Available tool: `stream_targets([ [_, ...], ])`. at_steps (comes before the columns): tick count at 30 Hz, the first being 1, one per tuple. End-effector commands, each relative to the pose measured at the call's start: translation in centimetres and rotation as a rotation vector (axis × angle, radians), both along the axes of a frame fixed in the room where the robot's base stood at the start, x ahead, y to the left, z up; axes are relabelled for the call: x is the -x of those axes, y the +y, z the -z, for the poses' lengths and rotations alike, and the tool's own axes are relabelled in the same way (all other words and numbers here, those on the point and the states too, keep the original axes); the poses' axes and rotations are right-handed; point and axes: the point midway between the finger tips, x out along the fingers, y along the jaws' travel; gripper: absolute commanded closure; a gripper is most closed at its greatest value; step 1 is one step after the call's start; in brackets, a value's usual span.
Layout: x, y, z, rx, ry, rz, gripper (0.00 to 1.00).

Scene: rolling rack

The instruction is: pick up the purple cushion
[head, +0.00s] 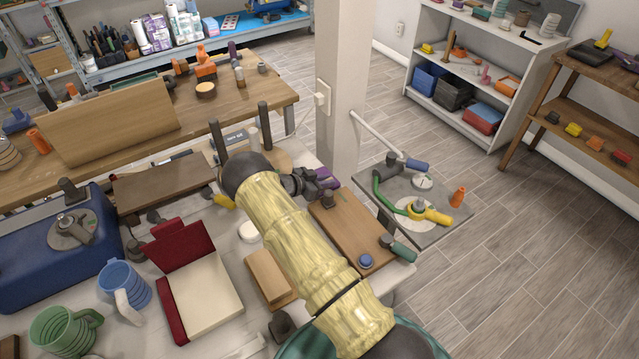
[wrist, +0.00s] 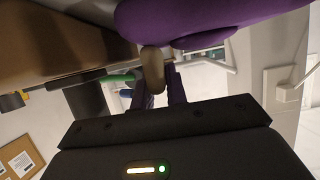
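A small purple thing, which looks like the purple cushion (head: 326,178), shows at the end of my arm in the head view, mostly hidden by my gripper (head: 309,184). In the wrist view a large rounded purple surface (wrist: 210,18) fills the top, very close to the camera. My gripper (wrist: 160,92) reaches up toward it, with an olive rounded piece between the narrow dark fingers and the purple surface. The finger gap and any contact with the purple surface are unclear.
A brown board (head: 350,232) with a blue knob (head: 366,261) lies right of my arm. A red and cream box (head: 200,290) and a blue mug (head: 124,287) stand left of it. A pale pillar (head: 342,90) rises just behind my gripper. The floor at right is open.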

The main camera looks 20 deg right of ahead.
Motion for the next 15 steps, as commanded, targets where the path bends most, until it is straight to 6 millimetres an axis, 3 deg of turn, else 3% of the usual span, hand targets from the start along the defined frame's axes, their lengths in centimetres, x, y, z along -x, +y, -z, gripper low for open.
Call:
stream_targets([
  [10, 0.0, 0.0, 0.0, -0.002, 0.0, 0.0, 1.0],
  [15, 0.0, 0.0, -1.1, -0.002, -0.002, 0.002, 1.0],
])
